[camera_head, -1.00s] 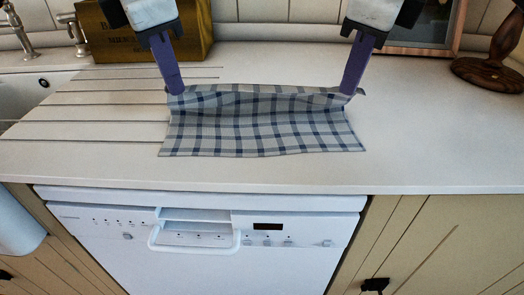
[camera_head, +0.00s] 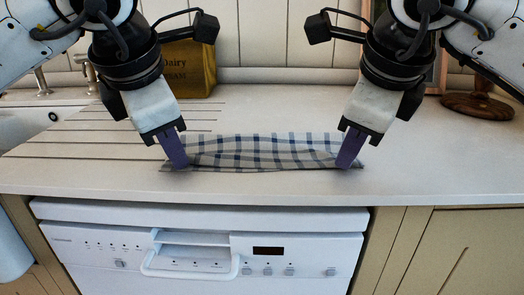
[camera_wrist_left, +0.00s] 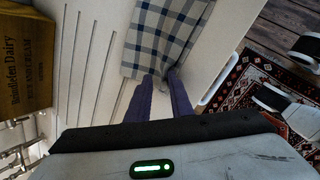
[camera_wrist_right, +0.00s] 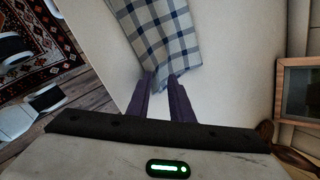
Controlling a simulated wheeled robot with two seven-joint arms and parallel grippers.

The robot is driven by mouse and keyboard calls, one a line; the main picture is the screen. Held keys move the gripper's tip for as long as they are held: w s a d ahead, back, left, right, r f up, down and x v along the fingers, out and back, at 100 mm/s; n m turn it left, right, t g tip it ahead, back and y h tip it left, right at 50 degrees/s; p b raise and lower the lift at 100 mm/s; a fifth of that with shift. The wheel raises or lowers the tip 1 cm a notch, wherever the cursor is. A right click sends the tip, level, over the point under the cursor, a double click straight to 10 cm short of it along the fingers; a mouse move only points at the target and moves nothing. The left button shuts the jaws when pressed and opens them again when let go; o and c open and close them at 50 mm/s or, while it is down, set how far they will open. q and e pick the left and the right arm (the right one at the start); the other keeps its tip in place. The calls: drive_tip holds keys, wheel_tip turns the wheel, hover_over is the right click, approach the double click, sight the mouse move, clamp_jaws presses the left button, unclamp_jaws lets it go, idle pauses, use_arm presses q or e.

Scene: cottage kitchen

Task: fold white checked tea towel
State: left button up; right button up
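The white tea towel with blue checks (camera_head: 262,152) lies on the worktop as a narrow strip, folded over on itself, its front edge slightly rumpled. My left gripper (camera_head: 178,163) is at its front left corner and my right gripper (camera_head: 348,162) at its front right corner, both pointing down. In the left wrist view the fingers (camera_wrist_left: 162,78) stand apart at the towel's corner, with a small gap between them. The right wrist view shows the same small gap between the fingers (camera_wrist_right: 160,78) at the towel's edge. The towel's underside is hidden.
The pale worktop (camera_head: 430,150) is clear to the right of the towel. Drainer grooves and a sink (camera_head: 40,118) lie to the left. A wooden box (camera_head: 190,70) and a brown wooden stand (camera_head: 478,103) are at the back. A white dishwasher (camera_head: 200,245) is below the front edge.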

use_arm(q)
drive_tip(key=shift+o, duration=1.3)
use_arm(e)
drive_tip(key=shift+o, duration=1.3)
use_arm(q)
drive_tip(key=shift+d, duration=0.1)
use_arm(e)
drive_tip(key=shift+a, duration=0.1)
use_arm(q)
drive_tip(key=shift+s, duration=0.1)
use_arm(e)
drive_tip(key=shift+s, duration=0.1)
